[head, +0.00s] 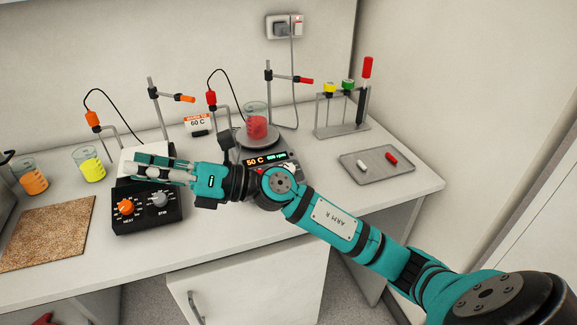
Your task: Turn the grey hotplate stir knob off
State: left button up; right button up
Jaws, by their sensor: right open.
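The hotplate (146,223) stands on the bench at the centre-left, with a black front panel and a white top. Its grey stir knob (160,200) is on the right of the panel, beside the orange heat knob (126,207). My right gripper (142,170) is open and points left. In the picture it lies just above the stir knob, across the back of the panel and part of the white top, which it hides. I see no contact with the knob. My left gripper is not in view.
A second stirrer with a lit display (265,161) carries a beaker of red liquid (257,122), partly behind my right arm. Yellow (90,165) and orange (34,178) beakers and a cork mat (48,232) are left. A grey tray (376,168) is right. Clamp stands are behind.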

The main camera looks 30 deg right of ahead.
notch_tip(320, 180, down, 2)
jog(key=n+g+h, duration=0.2)
jog(key=n+g, duration=0.2)
jog(key=n, duration=0.2)
jog(key=n+g+h, duration=0.2)
jog(key=n+h, duration=0.1)
jog(key=h, duration=1.5)
send_near(289, 168)
jog(key=p+x, duration=0.3)
jog(key=x, duration=0.6)
jog(key=shift+w+f, duration=0.1)
grip_shut()
